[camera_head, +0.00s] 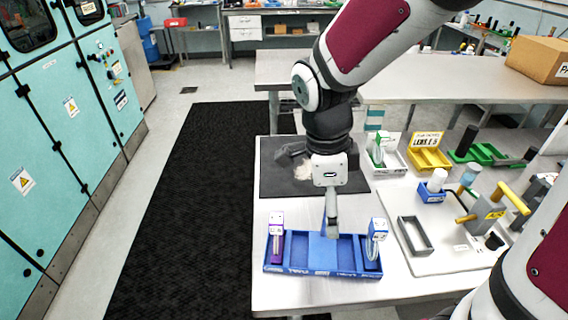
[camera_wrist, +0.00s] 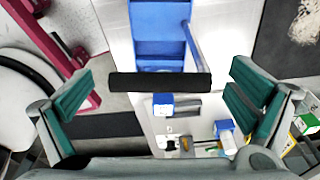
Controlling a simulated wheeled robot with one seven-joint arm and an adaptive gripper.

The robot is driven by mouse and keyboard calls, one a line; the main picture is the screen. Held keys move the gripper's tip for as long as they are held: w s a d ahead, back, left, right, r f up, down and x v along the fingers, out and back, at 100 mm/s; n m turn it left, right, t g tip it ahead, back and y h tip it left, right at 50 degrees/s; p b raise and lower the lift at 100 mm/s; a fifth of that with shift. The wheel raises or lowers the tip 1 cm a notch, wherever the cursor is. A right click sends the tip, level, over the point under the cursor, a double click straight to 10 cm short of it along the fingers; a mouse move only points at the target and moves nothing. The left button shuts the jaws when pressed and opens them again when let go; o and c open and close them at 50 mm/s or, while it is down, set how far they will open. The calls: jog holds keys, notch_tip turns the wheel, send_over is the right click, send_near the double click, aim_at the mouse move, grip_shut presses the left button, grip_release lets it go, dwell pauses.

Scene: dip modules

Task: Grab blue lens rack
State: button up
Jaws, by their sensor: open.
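The blue lens rack (camera_head: 320,268) is a long blue tray near the table's front edge in the head view. It holds a purple-and-white item (camera_head: 277,236) at its left end and a blue-and-white item (camera_head: 377,235) at its right end. My gripper (camera_head: 332,228) points down over the rack's middle and hides part of it. In the wrist view, my gripper (camera_wrist: 158,98) is open, its teal pads wide apart. A black bar (camera_wrist: 160,82) lies crosswise between the pads, with clear gaps at both sides. The rack (camera_wrist: 160,47) shows beyond it; whether the bar belongs to it, I cannot tell.
A dark mat (camera_head: 275,180) lies behind the rack. To the right are a white board (camera_head: 445,262) with a grey frame and fixtures, a yellow tray (camera_head: 428,158) and a green rack (camera_head: 480,152). The floor left of the table is clear.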

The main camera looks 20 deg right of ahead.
jog(key=c, duration=1.9)
jog(key=shift+r, duration=0.1)
